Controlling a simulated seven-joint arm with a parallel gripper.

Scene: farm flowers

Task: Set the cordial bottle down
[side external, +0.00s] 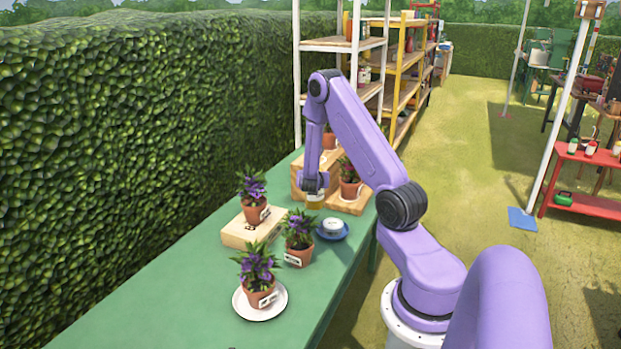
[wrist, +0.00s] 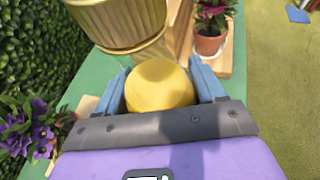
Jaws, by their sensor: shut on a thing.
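My gripper (side external: 315,188) hangs over the green table, near its far end. In the wrist view its two blue fingers (wrist: 165,88) are closed on the sides of a rounded yellow thing (wrist: 160,85), which I take to be the cordial bottle. An amber and white part of it (side external: 315,200) shows under the gripper in the side view. The bottle's base is hidden, so contact with a surface cannot be told.
Potted purple flowers stand on a wooden block (side external: 238,236), on the table and on a white plate (side external: 278,304). A reddish potted plant (side external: 350,185) stands behind. The table's left front (side external: 170,300) is clear.

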